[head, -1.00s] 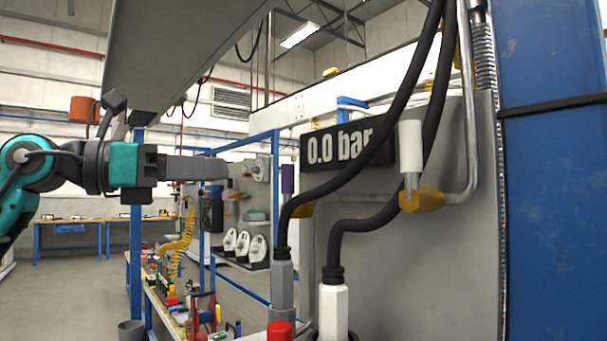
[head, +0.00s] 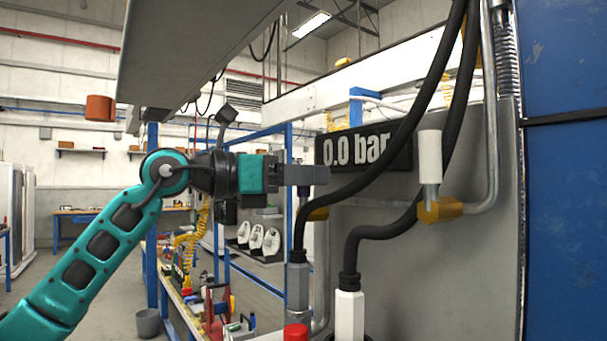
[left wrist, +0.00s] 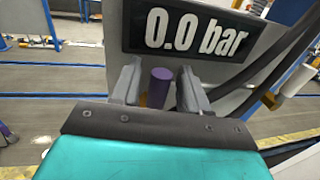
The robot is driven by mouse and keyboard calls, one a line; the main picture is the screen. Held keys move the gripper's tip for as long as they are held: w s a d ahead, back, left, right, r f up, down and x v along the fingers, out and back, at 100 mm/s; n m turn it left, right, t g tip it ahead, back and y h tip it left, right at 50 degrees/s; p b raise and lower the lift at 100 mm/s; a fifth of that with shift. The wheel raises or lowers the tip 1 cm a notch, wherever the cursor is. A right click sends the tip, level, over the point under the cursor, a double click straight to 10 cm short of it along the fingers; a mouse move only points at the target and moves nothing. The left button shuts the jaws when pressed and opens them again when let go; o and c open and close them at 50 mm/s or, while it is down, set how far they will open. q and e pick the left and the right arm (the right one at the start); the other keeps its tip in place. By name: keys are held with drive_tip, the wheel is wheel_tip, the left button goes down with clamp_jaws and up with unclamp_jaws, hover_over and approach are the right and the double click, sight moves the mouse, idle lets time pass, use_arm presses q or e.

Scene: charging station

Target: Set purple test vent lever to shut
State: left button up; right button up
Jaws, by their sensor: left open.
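The purple test vent lever (left wrist: 160,86) shows in the left wrist view as a purple cylinder between the two fingers of my left gripper (left wrist: 158,84). The fingers stand apart on either side of it, with a gap showing at least on the right. My right gripper is in neither view.
A white-handled lever (head: 430,158) stands upright to the right on another yellow fitting. A 0.0 bar display (head: 365,148) sits just behind.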

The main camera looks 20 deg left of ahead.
use_arm(q)
drive_tip(key=shift+c, duration=0.3)
clamp_jaws()
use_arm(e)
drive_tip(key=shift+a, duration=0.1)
